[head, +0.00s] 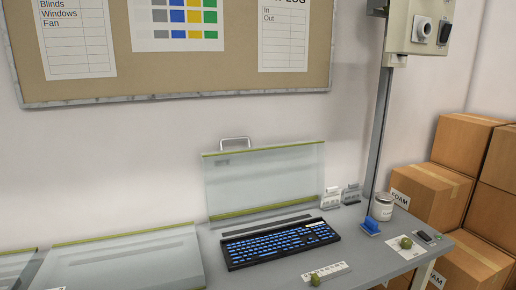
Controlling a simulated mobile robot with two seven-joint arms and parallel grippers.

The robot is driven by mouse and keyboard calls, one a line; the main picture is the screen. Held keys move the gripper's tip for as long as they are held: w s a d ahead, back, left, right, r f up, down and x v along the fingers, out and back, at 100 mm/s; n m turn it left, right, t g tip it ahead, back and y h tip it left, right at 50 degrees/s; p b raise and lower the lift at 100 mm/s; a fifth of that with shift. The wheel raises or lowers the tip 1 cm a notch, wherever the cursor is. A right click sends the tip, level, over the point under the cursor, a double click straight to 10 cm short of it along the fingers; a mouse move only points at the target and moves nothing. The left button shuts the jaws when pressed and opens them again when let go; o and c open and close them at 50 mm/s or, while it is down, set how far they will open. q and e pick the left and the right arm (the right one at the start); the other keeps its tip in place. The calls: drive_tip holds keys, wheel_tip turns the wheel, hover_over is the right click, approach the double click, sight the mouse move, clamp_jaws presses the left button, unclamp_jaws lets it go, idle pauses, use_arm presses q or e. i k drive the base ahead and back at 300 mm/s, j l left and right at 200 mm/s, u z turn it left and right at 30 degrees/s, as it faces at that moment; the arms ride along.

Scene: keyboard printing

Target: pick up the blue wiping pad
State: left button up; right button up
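The blue wiping pad (371,227) appears to be the small blue block lying on the grey desk, in front of the white tin and right of the keyboard. Its lower edge looks pale. Neither of my grippers shows in the head view, so nothing is seen touching the pad.
A black keyboard with blue keys (280,243) lies on the grey desk (365,265). A tin (383,206) stands just behind the pad. A clear panel (265,180) stands at the back. A grey post (380,130) rises behind the tin. Cardboard boxes (435,195) are stacked at right.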

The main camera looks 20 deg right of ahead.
sight(370, 227)
drive_tip(key=z, duration=1.35)
